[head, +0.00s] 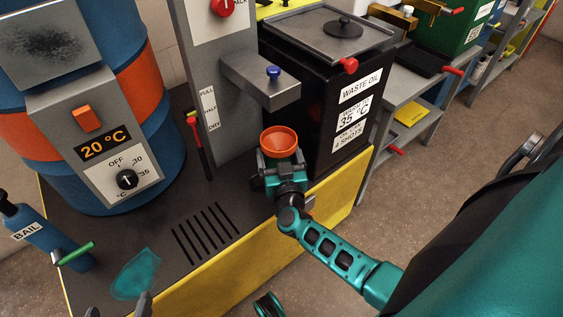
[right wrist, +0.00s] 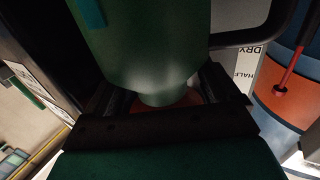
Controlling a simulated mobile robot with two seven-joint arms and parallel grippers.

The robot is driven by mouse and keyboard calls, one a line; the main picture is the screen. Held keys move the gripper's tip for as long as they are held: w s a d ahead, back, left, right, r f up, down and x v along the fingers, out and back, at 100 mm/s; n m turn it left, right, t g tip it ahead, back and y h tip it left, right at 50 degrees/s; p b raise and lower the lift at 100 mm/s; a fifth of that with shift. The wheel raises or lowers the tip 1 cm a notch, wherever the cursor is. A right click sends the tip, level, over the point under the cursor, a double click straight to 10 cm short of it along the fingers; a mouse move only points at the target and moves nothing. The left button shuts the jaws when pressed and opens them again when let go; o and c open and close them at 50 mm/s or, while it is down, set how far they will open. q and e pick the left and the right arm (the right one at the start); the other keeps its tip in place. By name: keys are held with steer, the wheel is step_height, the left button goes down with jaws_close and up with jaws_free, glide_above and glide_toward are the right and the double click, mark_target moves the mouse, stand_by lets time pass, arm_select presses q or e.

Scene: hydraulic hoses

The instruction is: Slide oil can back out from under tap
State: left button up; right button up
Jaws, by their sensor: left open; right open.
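The oil can, with a wide orange funnel top (head: 279,141), stands on the dark platform, close below the grey tap arm (head: 262,82) with its blue knob. My right gripper (head: 279,182) is at the can and hides most of its body. In the right wrist view the green can body (right wrist: 150,45) fills the space between the open fingers, with orange showing beyond it; I cannot tell whether the fingers touch it. My left gripper (head: 118,311) is open and empty at the bottom edge, only its fingertips showing.
A slotted grate (head: 207,233) and a teal patch (head: 137,273) lie on the platform. A blue BAIL bottle (head: 45,238) and a blue-orange drum (head: 150,100) are left. The platform's yellow front edge (head: 240,268) is close.

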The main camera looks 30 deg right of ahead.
steer(key=shift+w, duration=0.15)
steer(key=c, duration=1.2)
